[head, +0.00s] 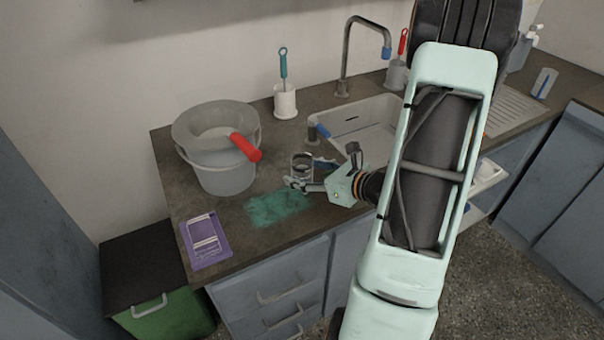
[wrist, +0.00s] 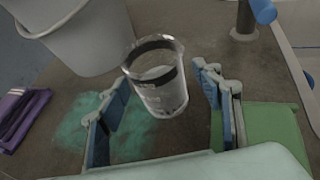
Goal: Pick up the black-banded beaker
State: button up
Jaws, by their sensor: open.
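The black-banded beaker (head: 302,165) is a clear glass vessel with a dark band near its rim. It stands on the dark counter in front of the sink, right of the bucket. In the wrist view the beaker (wrist: 158,78) is at the centre, between and just beyond the fingers. My gripper (wrist: 160,92) is open, with one blue-padded finger on each side of the beaker and gaps visible on both sides. In the head view my gripper (head: 312,175) is at the beaker, and its fingers partly hide the beaker's lower part.
A grey bucket (head: 222,178) with a red-handled item (head: 245,147) stands close at left. A teal patch (head: 280,207) and a purple item (head: 205,240) lie on the counter. The sink (head: 360,120) and tap (head: 346,60) are behind.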

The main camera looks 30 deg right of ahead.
jog(key=shift+w+a+f, duration=0.2)
jog(key=shift+w+f, duration=0.05)
jog(key=shift+w, duration=0.25)
jog(key=c, duration=1.4)
jog(key=shift+r, duration=0.15)
